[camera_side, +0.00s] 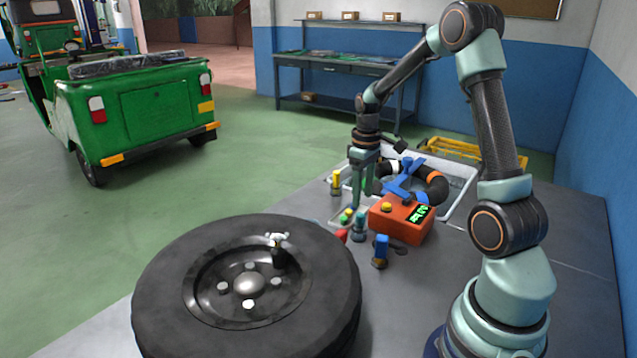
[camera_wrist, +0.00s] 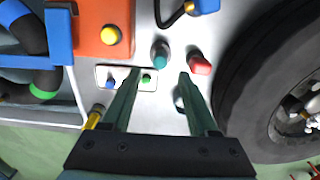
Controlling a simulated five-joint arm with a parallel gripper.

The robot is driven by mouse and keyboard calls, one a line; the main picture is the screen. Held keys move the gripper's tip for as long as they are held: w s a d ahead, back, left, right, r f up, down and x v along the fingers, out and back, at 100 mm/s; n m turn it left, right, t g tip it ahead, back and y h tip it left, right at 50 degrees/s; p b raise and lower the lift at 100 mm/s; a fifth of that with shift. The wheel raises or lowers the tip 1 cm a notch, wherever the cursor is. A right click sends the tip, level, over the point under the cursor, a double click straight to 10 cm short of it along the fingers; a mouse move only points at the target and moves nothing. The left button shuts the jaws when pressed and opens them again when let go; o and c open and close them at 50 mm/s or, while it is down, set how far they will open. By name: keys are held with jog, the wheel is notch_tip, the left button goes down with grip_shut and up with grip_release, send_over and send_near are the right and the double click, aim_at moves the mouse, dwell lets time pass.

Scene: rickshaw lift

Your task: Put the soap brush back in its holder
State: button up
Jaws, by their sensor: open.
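I cannot tell for certain which item is the soap brush or which is its holder. My gripper (camera_side: 362,200) is open and points down at the workbench. Its fingers also show in the wrist view (camera_wrist: 159,76), with nothing held between them. A teal upright piece (camera_side: 359,228) stands just below the fingers; in the wrist view it (camera_wrist: 160,54) lies just beyond the fingertips. A red piece (camera_wrist: 199,64) lies to its right. A yellow piece (camera_side: 336,183) stands left of the gripper.
A white plate (camera_wrist: 101,76) carries small blue and green caps. An orange box (camera_side: 402,219) with a display, a blue nozzle (camera_side: 380,250) and a white crate (camera_side: 460,183) are close by.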

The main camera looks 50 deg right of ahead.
aim_at(361, 214)
jog(key=a+r+t, duration=0.2)
jog(key=a+r, duration=0.8)
jog(key=r, duration=0.1)
jog(key=s+a+r+t, duration=0.1)
jog(key=s+a, duration=0.2)
jog(key=a, duration=0.3)
jog(key=s+a+r+t, duration=0.1)
jog(key=s+a+t, duration=0.1)
jog(key=s+a, duration=0.2)
jog(key=a, duration=0.2)
jog(key=shift+a+r+t, duration=0.3)
jog(key=shift+a+r, duration=0.05)
jog(key=shift+r, duration=0.05)
